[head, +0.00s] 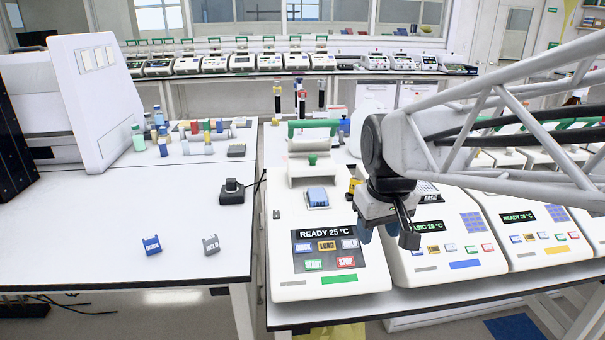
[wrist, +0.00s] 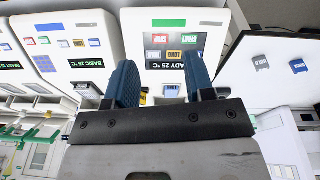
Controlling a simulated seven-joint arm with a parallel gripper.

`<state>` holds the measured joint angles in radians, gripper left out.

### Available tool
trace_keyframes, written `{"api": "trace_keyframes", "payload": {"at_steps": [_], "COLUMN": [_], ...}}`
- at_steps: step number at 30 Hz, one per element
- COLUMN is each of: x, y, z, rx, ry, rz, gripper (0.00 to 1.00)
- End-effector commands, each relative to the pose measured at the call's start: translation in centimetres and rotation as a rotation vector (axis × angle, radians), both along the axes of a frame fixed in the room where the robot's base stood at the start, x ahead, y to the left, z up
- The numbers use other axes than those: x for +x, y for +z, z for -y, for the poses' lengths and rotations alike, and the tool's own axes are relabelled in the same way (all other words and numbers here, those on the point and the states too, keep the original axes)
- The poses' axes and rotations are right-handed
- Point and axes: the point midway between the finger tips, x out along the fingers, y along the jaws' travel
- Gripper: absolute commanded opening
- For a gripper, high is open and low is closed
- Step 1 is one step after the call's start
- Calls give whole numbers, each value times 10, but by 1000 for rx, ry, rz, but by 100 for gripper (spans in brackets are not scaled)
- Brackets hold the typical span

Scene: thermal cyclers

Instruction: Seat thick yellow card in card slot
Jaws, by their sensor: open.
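A small yellow piece (head: 354,187), likely the thick yellow card, shows at the right side of the front cycler (head: 330,281), just left of my wrist. A bit of yellow (wrist: 144,92) also shows beside a finger in the wrist view. My wrist partly hides it, so I cannot tell whether it is seated in the card slot. My gripper (head: 379,231) is open above the cycler's right edge, nearer the front than the yellow piece. In the wrist view, its blue fingers (wrist: 161,78) stand apart with nothing held between them.
The front cycler's screen reads READY 25 °C, with its lid up and a blue block (head: 317,197). A blue QUICK card (head: 151,246) and grey HOLD card (head: 211,245) lie on the left table, which has free room. More cyclers (head: 440,243) stand close on the right.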

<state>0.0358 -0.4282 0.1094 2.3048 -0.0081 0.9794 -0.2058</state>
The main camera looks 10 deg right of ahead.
Motion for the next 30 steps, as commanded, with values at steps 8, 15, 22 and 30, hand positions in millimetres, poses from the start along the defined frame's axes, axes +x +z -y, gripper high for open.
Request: {"api": "trace_keyframes", "payload": {"at_steps": [8, 15, 22, 30], "x": [75, 139, 201, 272], "y": [11, 13, 8, -7], "z": [10, 21, 32, 47], "rx": [-17, -28, -36, -41], "ry": [103, 193, 280, 383], "rz": [-34, -63, -86, -116], "gripper": [49, 49, 49, 49]}}
